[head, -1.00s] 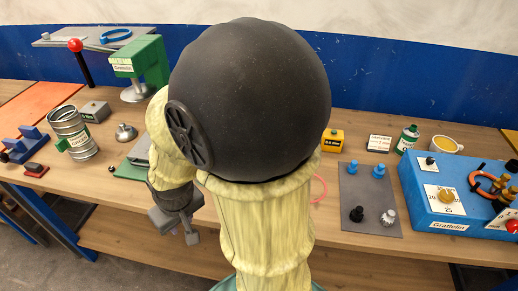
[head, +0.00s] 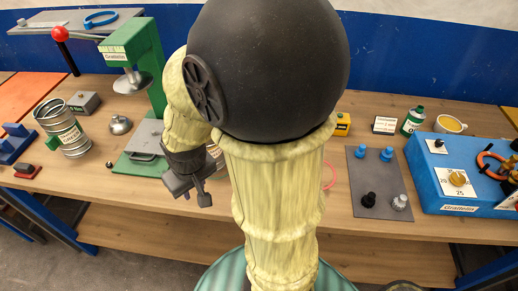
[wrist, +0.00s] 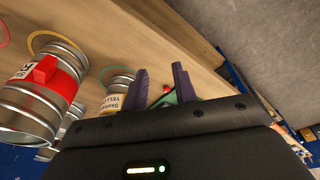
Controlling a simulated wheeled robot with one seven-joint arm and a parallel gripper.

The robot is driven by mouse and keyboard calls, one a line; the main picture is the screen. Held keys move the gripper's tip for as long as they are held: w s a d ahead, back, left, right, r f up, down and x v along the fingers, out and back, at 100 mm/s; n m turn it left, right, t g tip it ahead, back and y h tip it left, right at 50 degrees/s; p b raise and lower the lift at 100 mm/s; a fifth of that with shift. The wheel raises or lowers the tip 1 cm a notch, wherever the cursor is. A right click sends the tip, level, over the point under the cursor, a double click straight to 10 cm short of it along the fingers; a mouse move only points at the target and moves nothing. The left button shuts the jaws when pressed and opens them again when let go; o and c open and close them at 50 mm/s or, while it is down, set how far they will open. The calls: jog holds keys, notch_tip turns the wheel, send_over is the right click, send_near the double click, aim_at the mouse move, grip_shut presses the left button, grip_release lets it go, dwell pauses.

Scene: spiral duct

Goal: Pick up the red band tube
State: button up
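The red band tube (wrist: 42,88) is a ribbed silver duct with a red label and red block. It stands at the left of the wrist view; in the head view my arm hides it. My gripper (wrist: 162,84) is open, its two dark fingers apart with no object held, to the right of the red band tube and clear of it. In the head view my gripper (head: 196,192) hangs near the bench's front edge. A yellow-labelled tube (wrist: 116,92) stands between the red one and my fingers, near the left finger.
Another silver tube (head: 62,130) with a green block stands at the bench's left. A green press (head: 140,60) stands behind my gripper. A grey mat (head: 373,185) with several knobs and a blue box (head: 440,175) lie to the right. A red ring (head: 329,175) lies beside my arm.

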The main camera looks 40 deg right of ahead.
jog(key=w+d+r+n+g+p, duration=0.2)
jog(key=d+r+p, duration=0.5)
jog(key=d+r, duration=0.9)
jog(key=d, duration=0.4)
jog(key=shift+r, duration=0.2)
jog(key=shift+w, duration=0.1)
notch_tip(320, 180, down, 12)
jog(key=p, duration=0.1)
jog(key=shift+p, duration=0.3)
jog(key=shift+f, duration=0.2)
jog(key=f, duration=0.5)
jog(key=shift+a+p, duration=0.2)
jog(key=shift+p, duration=0.2)
